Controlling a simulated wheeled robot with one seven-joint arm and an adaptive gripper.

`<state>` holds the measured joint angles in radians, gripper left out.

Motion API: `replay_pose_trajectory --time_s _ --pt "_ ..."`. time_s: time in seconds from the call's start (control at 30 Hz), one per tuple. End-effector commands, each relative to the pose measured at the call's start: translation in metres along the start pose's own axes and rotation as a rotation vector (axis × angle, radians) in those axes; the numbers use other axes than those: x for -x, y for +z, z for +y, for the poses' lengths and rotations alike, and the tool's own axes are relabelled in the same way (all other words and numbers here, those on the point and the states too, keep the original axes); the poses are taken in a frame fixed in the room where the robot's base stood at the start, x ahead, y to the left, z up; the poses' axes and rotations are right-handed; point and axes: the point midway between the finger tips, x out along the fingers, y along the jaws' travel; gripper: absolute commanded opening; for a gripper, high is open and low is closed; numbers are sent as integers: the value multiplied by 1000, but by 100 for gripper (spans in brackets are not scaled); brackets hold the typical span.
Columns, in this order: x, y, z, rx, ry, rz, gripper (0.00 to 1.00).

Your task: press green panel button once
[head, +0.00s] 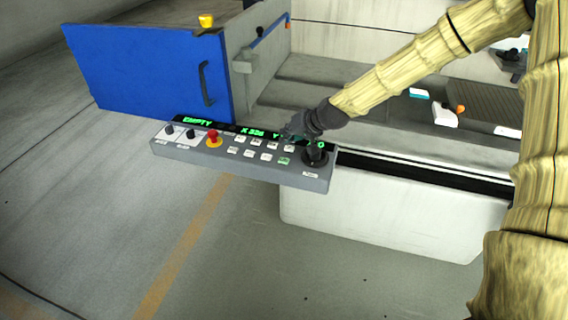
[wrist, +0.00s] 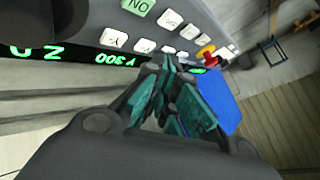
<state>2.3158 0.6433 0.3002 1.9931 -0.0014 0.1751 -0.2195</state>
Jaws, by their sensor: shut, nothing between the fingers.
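The control panel (head: 240,172) is a grey slanted box with rows of small white buttons. The green button (head: 284,161) is in the lower row, at its right end, beside the black joystick. In the wrist view the green button (wrist: 138,7) is marked "ON" and is cut by the top edge. My gripper (head: 288,131) is shut and empty over the back edge of the panel, by the lit display. In the wrist view my gripper (wrist: 162,66) has its tips near the display strip, apart from the green button. I cannot tell how high the tips are above the panel.
A red mushroom button (head: 213,138) and two black knobs (head: 180,131) are on the panel's left part. The black joystick (head: 315,155) stands at its right end. A blue door (head: 150,72) stands open behind. The floor in front is clear.

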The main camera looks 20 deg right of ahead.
Motion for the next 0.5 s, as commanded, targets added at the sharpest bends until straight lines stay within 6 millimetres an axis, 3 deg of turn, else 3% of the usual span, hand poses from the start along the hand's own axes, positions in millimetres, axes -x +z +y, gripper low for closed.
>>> replay_pose_trajectory --time_s 0.3,0.5 --pt "-28 20 20 0 0 0 0" --pt "-36 26 27 -1 0 1 0"
